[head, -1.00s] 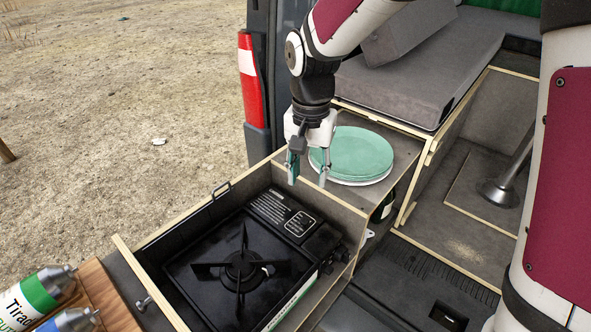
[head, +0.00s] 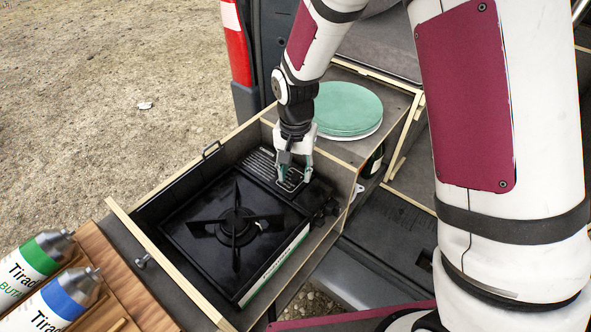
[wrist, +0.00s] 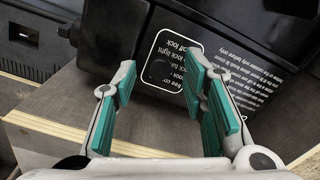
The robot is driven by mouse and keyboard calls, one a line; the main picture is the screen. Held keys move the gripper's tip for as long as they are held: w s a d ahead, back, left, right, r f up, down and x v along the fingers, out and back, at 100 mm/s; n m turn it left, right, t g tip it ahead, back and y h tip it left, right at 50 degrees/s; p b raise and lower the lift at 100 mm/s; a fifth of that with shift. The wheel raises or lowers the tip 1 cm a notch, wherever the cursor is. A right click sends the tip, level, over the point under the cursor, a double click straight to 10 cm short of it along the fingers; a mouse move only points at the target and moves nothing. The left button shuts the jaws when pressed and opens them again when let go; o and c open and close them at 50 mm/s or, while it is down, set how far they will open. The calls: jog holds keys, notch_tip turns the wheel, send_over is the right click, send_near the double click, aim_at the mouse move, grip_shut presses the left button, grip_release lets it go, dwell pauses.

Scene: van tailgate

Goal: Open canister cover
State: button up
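The canister cover (head: 262,166) is the black strip with printed white text along the back right side of the black gas stove (head: 190,222). In the wrist view the cover (wrist: 245,50) shows its white print upside down and a white-outlined box. My gripper (head: 293,183) is just over the right part of the cover. Its teal-padded fingers (wrist: 165,95) are spread apart with nothing between them. The fingertips are close to the cover near the outlined box; I cannot tell if they touch it.
The stove sits in a wooden drawer with raised walls (head: 345,188). A green round lid or plate stack (head: 345,108) stands behind it. Green-labelled (head: 38,258) and blue-labelled (head: 66,298) gas canisters lie on a wooden board at lower left.

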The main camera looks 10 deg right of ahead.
jog(key=shift+f, duration=0.25)
grip_shut()
jog(key=shift+r, duration=0.1)
